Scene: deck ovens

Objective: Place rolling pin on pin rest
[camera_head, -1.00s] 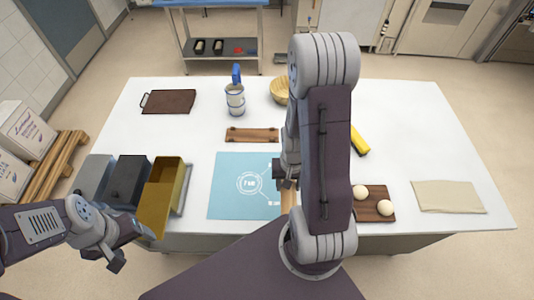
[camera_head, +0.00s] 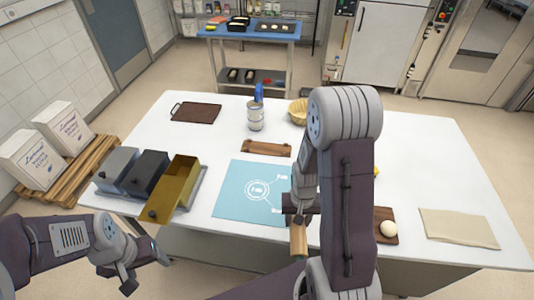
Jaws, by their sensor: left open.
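The rolling pin (camera_head: 298,240) is a light wooden cylinder. Its near end shows below my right gripper (camera_head: 297,216); the rest is hidden by the gripper and arm. The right gripper appears shut on it, holding it over the table's front edge, by the right side of the blue mat. The pin rest (camera_head: 266,149) is a brown wooden piece lying empty behind the mat, farther back and left of the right gripper. My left gripper (camera_head: 130,281) is open and empty at the lower left, in front of the table and away from the pin.
The blue mat (camera_head: 245,190) lies flat on the white table. Tins, including a gold one (camera_head: 175,187), stand at left. A white-and-blue canister (camera_head: 255,116) and a bowl (camera_head: 297,111) stand behind the rest. A dough ball (camera_head: 388,229) and folded cloth (camera_head: 458,228) are at right.

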